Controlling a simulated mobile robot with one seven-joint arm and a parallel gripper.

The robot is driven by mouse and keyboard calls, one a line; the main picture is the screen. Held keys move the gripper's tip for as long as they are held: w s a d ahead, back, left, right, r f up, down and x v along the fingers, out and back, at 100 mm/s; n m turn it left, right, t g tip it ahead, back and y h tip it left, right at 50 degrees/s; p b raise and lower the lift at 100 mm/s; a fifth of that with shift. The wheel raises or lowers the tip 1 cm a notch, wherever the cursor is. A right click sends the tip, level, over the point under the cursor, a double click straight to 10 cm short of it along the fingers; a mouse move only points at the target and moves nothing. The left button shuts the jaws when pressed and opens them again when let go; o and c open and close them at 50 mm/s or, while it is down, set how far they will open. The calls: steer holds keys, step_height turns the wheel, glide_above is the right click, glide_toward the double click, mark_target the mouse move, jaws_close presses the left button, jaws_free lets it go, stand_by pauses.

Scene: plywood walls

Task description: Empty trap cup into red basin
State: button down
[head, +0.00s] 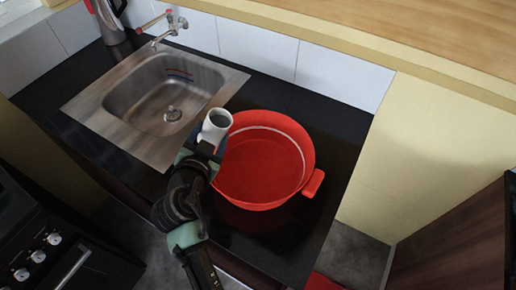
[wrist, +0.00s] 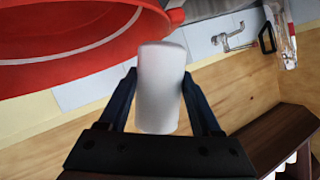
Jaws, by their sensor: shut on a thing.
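A white cup (head: 215,127) with a grey-looking inside is held over the left rim of the red basin (head: 312,183). It looks roughly upright, with its mouth facing up toward the head camera. My gripper (head: 208,148) is shut on the cup. In the wrist view the cup (wrist: 160,88) sits between the two dark fingers of my gripper (wrist: 157,100). The red basin (wrist: 60,45) fills the upper left there. The basin stands on the black counter, and its visible inside looks empty. I cannot tell what the cup holds.
A steel sink (head: 135,112) lies left of the basin, with a wall tap (head: 170,25) above it. A metal kettle-like vessel (head: 108,22) stands at the back left. The black counter (head: 335,125) is clear right of the basin. A stove (head: 40,245) is at the lower left.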

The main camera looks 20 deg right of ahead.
steer(key=shift+s+d+f+m+t+y, duration=0.4)
steer(key=shift+d+m, duration=0.2)
steer(key=shift+m, duration=0.2)
stand_by(0.7)
steer(key=shift+d+r+m+y+p, duration=0.1)
steer(key=shift+r+m+y+p, duration=0.3)
steer(key=shift+m+p, duration=0.35)
stand_by(0.6)
steer(key=shift+f+m+t, duration=0.35)
steer(key=shift+m+t, duration=0.05)
steer(key=shift+m, duration=0.05)
stand_by(0.9)
steer(key=shift+r+m+t+y+p, duration=0.3)
steer(key=shift+r+m+y+p, duration=0.2)
steer(key=shift+m, duration=0.1)
stand_by(0.8)
steer(key=shift+f+m+t, duration=0.3)
steer(key=shift+m, duration=0.4)
stand_by(0.6)
steer(key=shift+s+d+f+m+y+b, duration=0.3)
steer(key=shift+d+m+b, duration=0.2)
stand_by(0.6)
